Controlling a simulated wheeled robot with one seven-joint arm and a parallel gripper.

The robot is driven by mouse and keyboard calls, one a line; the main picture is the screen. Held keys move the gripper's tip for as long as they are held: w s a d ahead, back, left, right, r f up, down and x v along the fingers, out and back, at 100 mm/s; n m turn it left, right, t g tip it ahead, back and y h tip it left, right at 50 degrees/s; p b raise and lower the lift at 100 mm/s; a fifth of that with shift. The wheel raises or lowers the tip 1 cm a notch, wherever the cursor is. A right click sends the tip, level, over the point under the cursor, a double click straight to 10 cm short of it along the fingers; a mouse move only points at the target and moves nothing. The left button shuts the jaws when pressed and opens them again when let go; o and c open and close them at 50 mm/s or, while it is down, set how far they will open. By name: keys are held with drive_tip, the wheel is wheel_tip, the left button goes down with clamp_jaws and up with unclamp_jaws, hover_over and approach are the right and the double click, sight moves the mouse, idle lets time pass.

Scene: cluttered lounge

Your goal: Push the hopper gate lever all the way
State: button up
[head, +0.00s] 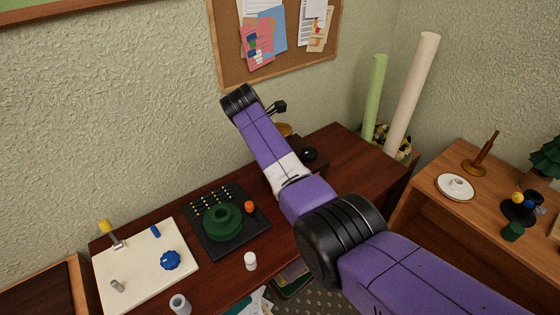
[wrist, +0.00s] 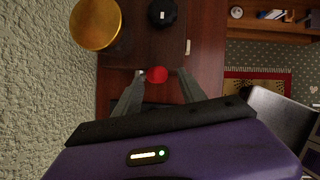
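A small red knob (head: 249,207) shows beside a green ring-shaped piece in the head view, and a red knob (wrist: 157,74) shows in the wrist view; I cannot tell if they are the same. The wrist-view knob lies between the fingertips of my gripper (wrist: 160,73), with a visible gap on each side. The gripper is open and holds nothing. In the head view my gripper (head: 279,107) is up near the wall, beyond the desk's back part. A gold round thing (wrist: 95,24) is near the left finger. The hopper and its lever's shaft cannot be made out clearly.

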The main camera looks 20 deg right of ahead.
drive_tip(key=shift+v, duration=1.55)
drive_tip(key=shift+a+f, duration=0.1)
